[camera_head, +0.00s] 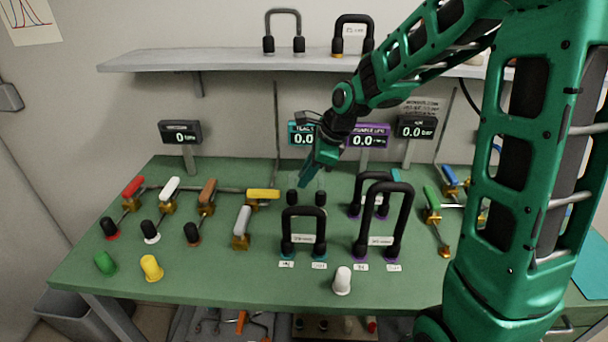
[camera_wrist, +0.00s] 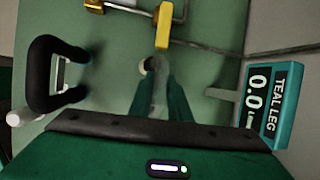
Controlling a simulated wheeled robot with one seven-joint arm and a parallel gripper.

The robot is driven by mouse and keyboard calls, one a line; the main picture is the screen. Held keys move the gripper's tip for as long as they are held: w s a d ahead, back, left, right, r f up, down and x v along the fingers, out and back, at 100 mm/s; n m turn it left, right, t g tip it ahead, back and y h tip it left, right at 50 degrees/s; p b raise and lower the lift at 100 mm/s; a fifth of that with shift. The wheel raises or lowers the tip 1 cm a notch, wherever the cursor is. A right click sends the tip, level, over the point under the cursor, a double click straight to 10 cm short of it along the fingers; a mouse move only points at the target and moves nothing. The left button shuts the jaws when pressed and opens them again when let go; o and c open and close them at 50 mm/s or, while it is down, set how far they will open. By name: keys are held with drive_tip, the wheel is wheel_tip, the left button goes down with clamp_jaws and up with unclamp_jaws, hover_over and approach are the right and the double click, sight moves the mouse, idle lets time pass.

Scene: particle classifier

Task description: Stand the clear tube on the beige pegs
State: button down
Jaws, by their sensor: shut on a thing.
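My gripper (camera_head: 305,182) is at the middle of the green table, pointing down and left, above and behind the black teal-footed tube. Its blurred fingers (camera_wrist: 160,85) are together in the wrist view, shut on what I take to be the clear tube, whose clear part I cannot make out. Two short black ends, left (camera_head: 292,197) and right (camera_head: 320,198), show just below my fingertips; I cannot tell whether they touch the table. A small pale round spot (camera_wrist: 147,63) shows by the fingertips. I cannot pick out the beige pegs.
A black teal-footed tube (camera_head: 304,211) stands in front, also in the wrist view (camera_wrist: 40,75). Purple-footed tubes (camera_head: 383,215) stand to the right. A yellow-handled valve (camera_head: 262,194) is to the left. The teal display (camera_head: 300,133) is behind. More tubes stand on the shelf (camera_head: 220,60).

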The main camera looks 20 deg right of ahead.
drive_tip(key=shift+f, duration=1.5)
drive_tip(key=c, duration=1.6)
unclamp_jaws()
drive_tip(key=shift+o, duration=0.2)
drive_tip(key=shift+r, duration=0.1)
drive_tip(key=v, duration=1)
drive_tip(key=shift+d+r, duration=0.2)
drive_tip(key=shift+s, duration=0.1)
